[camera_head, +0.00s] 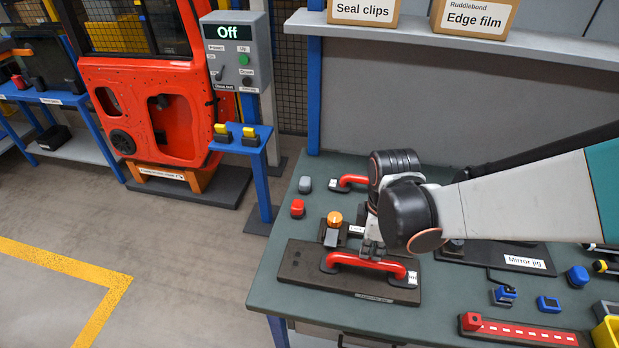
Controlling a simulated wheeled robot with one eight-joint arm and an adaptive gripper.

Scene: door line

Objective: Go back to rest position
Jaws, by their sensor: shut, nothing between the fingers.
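My arm reaches in from the right over the green-topped workbench (272,281). My gripper (372,252) is shut and points down just behind a red handle (365,262), close to its bar. I cannot tell whether the fingertips touch the handle. The wrist and forearm hide part of the bench behind.
A shelf with boxes (474,18) hangs behind. The Mirror jig (516,257) sits right. Floor is clear at left.

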